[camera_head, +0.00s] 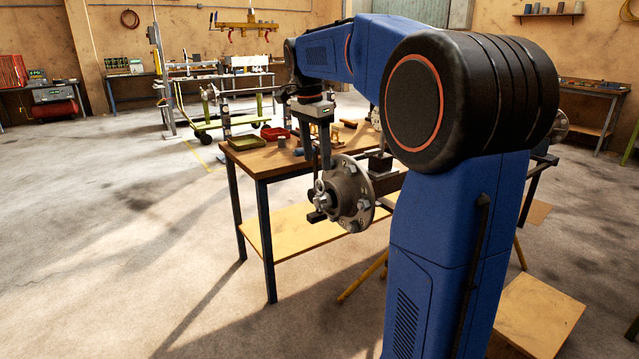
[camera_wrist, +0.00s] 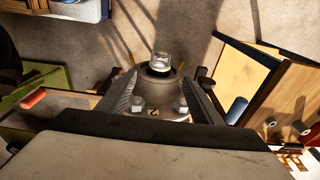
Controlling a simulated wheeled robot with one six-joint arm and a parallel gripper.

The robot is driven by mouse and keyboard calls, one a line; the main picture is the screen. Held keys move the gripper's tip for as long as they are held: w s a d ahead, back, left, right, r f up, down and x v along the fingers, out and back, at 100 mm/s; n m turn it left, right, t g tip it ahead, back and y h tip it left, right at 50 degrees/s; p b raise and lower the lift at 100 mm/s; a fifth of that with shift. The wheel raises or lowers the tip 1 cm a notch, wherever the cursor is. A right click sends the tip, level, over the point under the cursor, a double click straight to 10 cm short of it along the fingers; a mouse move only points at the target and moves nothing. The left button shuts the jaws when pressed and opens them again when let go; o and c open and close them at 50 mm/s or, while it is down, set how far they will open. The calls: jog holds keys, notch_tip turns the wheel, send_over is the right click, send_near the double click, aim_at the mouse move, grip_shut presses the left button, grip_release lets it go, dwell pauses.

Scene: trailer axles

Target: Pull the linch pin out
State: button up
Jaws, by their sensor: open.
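A small light ring (camera_head: 319,186) beside that end looks like the linch pin's ring, but I cannot tell this surely. I cannot make out the pin itself in the wrist view. My gripper (camera_wrist: 160,82) is open, its two fingers on either side of the hub's centre, with no clear grip on anything.
The wooden workbench (camera_head: 270,160) carries a green tray (camera_head: 247,142), a red tray (camera_head: 275,133) and small parts behind the hub. A wooden shelf (camera_head: 290,228) lies below. Yellow stand legs (camera_head: 362,275) are under the hub.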

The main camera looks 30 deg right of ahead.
aim_at(319, 179)
jog(key=f, duration=0.6)
jog(key=d+f, duration=0.1)
jog(key=f, duration=0.2)
jog(key=c, duration=1.5)
jog(key=shift+r, duration=0.1)
jog(key=shift+r, duration=2.7)
